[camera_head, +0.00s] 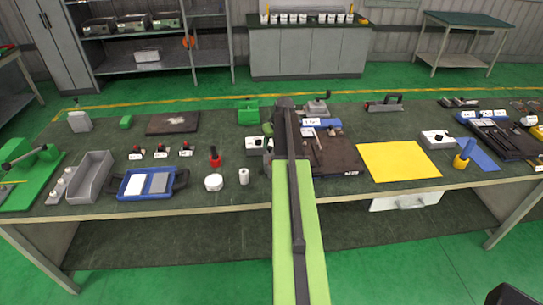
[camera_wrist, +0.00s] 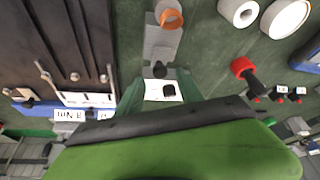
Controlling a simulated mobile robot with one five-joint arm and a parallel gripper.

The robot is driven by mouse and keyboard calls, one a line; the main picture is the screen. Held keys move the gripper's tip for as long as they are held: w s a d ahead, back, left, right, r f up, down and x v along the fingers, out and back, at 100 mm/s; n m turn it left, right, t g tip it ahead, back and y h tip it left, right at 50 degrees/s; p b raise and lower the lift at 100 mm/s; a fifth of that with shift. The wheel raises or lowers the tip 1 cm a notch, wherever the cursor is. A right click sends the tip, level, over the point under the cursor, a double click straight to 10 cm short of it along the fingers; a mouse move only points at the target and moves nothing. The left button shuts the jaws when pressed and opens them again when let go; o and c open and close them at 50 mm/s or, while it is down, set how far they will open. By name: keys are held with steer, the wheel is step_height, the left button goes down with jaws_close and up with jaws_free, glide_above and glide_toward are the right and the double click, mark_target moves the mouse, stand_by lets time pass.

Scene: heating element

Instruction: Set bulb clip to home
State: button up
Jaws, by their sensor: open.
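I cannot single out the bulb clip with certainty. A white block with a black part on top (camera_head: 256,144) stands mid-bench, just left of my arm; it also shows in the wrist view (camera_wrist: 168,91). A grey bar with an orange ring (camera_wrist: 168,16) lies above it in the wrist view; my arm seems to hide it in the head view. My gripper (camera_wrist: 157,92) is open; its grey-green sides seem to flank the white block. Whether it touches the block cannot be told. My arm hides part of the bench here.
A dark board (camera_head: 337,157) lies right of my arm, with a yellow sheet (camera_head: 398,161) beyond. A red-topped tool (camera_head: 215,157), white roll (camera_head: 244,176), white disc (camera_head: 213,183) and blue tray (camera_head: 125,192) lie left. A green box (camera_head: 249,112) stands behind.

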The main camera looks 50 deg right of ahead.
mark_target(270, 147)
steer(key=b+x, duration=0.1)
steer(key=x, duration=0.2)
steer(key=shift+f+b, duration=0.2)
steer(key=shift+b, duration=0.15)
steer(key=shift+r, duration=0.1)
jaws_close()
stand_by(0.9)
